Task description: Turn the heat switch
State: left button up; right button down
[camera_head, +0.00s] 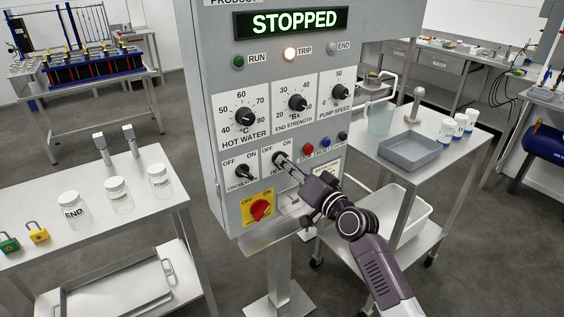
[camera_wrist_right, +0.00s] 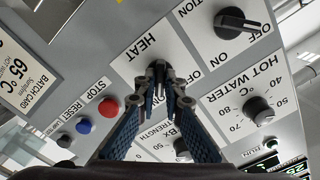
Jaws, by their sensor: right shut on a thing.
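The heat switch (camera_head: 279,158) is a small black knob on the grey control panel (camera_head: 207,120), on a white plate marked OFF and ON. My right gripper (camera_head: 287,165) reaches it from the lower right and is shut on it. In the right wrist view, the fingertips (camera_wrist_right: 159,78) close around the dark heat switch (camera_wrist_right: 156,66), just below the word HEAT. The fingers mostly hide the knob, so its exact angle is unclear. My left gripper is not in view.
The circulation switch (camera_head: 243,172) sits left of the heat switch. A red rotary switch (camera_head: 260,210) on yellow is below, and red (camera_head: 308,149) and blue (camera_head: 325,142) buttons are at the right. The display (camera_head: 293,22) reads STOPPED; the TRIP lamp (camera_head: 290,54) glows.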

jog(key=shift+n, duration=0.6)
jog(key=shift+f, duration=0.1)
jog(key=shift+n+b, duration=0.75)
jog(key=shift+n, duration=0.35)
